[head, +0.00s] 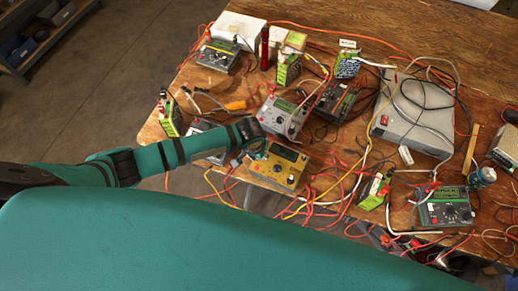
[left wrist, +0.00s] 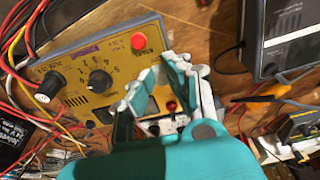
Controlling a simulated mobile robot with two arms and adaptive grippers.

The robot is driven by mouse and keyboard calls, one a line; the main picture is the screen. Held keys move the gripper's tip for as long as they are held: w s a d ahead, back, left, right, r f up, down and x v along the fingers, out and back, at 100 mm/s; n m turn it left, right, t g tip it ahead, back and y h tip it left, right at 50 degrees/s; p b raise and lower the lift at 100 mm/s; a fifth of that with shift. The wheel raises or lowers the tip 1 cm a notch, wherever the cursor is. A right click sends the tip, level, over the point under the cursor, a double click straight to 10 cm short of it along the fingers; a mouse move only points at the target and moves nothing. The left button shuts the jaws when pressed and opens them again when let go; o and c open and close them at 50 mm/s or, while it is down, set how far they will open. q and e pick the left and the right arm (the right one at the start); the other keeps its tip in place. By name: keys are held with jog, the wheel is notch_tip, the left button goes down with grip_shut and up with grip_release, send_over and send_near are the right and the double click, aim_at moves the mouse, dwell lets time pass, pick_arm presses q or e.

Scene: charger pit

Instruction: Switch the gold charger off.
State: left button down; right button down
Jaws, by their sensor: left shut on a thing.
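The gold charger (head: 278,166) lies near the table's front edge, with a dark display and knobs on top. In the left wrist view the gold charger (left wrist: 72,52) shows a red START button (left wrist: 138,41), a large black dial (left wrist: 99,80) and labels. My left gripper (head: 258,149) reaches over its left end in the head view. In the left wrist view my left gripper (left wrist: 168,62) has its fingertips at the charger's edge beside the START button. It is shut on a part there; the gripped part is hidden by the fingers. My right gripper is not in view.
A grey-white charger (head: 283,117) stands just behind, and a dark charger (head: 208,138) is at the left, partly behind my arm. Red, yellow and black cables run around the gold charger. A large grey power supply (head: 415,115) is at the right.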

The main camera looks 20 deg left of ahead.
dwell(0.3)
pick_arm(q)
jog(key=c, duration=1.3)
grip_release()
jog(key=shift+r, duration=0.1)
jog(key=v, duration=1.1)
jog(key=shift+s+r, duration=0.25)
jog(key=shift+r, duration=0.1)
